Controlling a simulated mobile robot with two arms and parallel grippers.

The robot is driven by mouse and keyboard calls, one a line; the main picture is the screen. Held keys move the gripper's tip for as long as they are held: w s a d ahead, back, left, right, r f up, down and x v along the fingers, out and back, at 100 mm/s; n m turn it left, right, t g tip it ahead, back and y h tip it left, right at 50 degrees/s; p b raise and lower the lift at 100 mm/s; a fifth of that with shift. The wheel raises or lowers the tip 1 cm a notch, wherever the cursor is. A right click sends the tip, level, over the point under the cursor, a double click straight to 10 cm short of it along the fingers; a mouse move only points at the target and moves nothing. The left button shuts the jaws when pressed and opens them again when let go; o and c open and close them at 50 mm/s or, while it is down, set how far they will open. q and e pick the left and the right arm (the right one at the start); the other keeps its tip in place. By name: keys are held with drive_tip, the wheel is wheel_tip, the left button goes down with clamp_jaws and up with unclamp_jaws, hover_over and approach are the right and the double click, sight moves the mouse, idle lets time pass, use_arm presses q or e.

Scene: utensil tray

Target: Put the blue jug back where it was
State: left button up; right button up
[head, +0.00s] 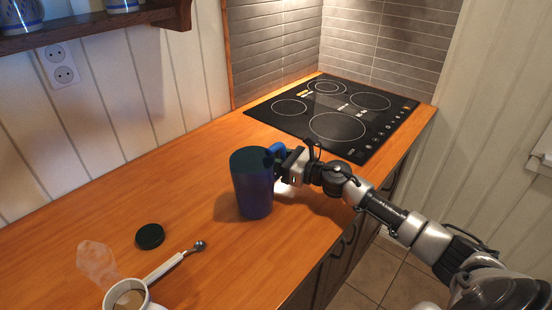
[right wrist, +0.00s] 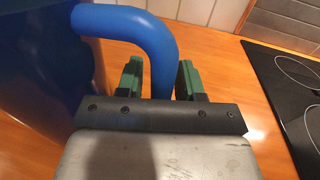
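The blue jug (head: 254,190) stands upright, or nearly so, on the wooden counter, with a dark top and its handle on the right. I cannot tell whether its base touches the wood. In the right wrist view its body (right wrist: 45,70) fills the left side and its lighter blue handle (right wrist: 150,35) curves down between my fingers. My left gripper is not in view.
A black cooktop (head: 335,113) lies behind on the right. A dark round lid (head: 150,236), a spoon-like utensil (head: 175,264), a clear crumpled-looking item (head: 97,260) and a white mug (head: 147,300) are at the front left. The wooden counter (head: 185,165) is bare left of the jug.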

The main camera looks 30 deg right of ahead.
drive_tip(key=shift+o, duration=0.2)
drive_tip(key=shift+s+r, duration=0.1)
drive_tip(key=shift+r, duration=0.05)
drive_tip(key=b+v, duration=0.3)
drive_tip(key=v, duration=0.7)
drive_tip(key=shift+d, duration=0.1)
drive_tip(key=shift+v, duration=0.9)
